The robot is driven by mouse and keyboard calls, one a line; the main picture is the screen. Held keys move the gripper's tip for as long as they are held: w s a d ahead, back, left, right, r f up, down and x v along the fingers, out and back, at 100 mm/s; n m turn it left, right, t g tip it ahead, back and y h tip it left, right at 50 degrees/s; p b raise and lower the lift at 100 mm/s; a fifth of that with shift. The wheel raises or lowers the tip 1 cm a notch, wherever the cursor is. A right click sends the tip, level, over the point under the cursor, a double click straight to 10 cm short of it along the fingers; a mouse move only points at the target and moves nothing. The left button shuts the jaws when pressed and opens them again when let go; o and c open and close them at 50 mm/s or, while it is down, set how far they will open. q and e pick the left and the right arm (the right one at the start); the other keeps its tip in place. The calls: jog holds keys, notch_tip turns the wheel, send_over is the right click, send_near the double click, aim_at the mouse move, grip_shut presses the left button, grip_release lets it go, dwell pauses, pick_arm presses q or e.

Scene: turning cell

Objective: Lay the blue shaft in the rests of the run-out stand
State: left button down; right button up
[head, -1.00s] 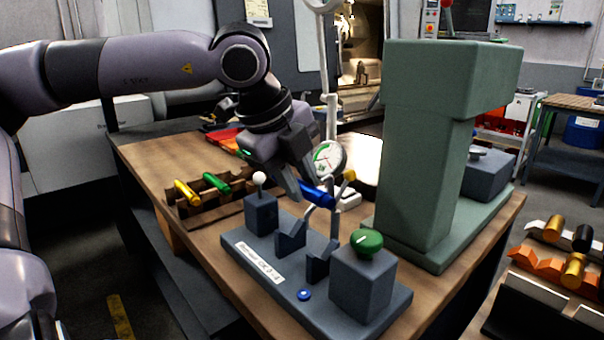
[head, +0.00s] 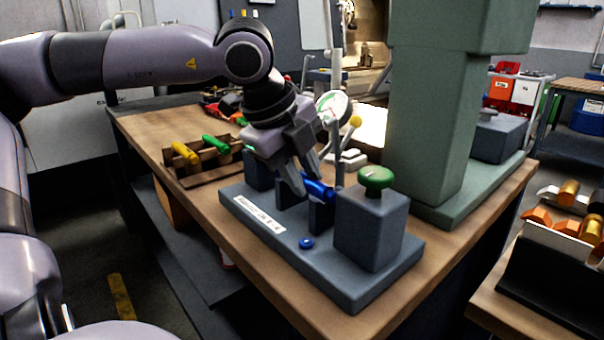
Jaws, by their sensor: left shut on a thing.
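The blue shaft (head: 319,190) is held in my left gripper (head: 308,188), whose fingers are shut on it. The shaft is at the rests of the run-out stand (head: 340,283), close over the dark front rest (head: 321,217). I cannot tell whether it touches the rests, as the gripper hides part of it. The stand is a grey-blue base with a white label, a block with a green knob (head: 376,180) and a rear block partly hidden by the gripper. My right gripper is not in view.
A wooden rack (head: 222,168) holds a yellow shaft (head: 185,152) and a green shaft (head: 216,142) at the left. A dial gauge (head: 333,106) stands close behind my gripper. A large green column (head: 424,120) stands to the right. The bench's front left is clear.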

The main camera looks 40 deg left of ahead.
pick_arm(q)
jog(key=c, duration=0.9)
grip_release()
jog(key=shift+o, duration=0.2)
jog(key=v, duration=0.7)
jog(key=shift+p, duration=0.3)
jog(key=shift+r, duration=0.1)
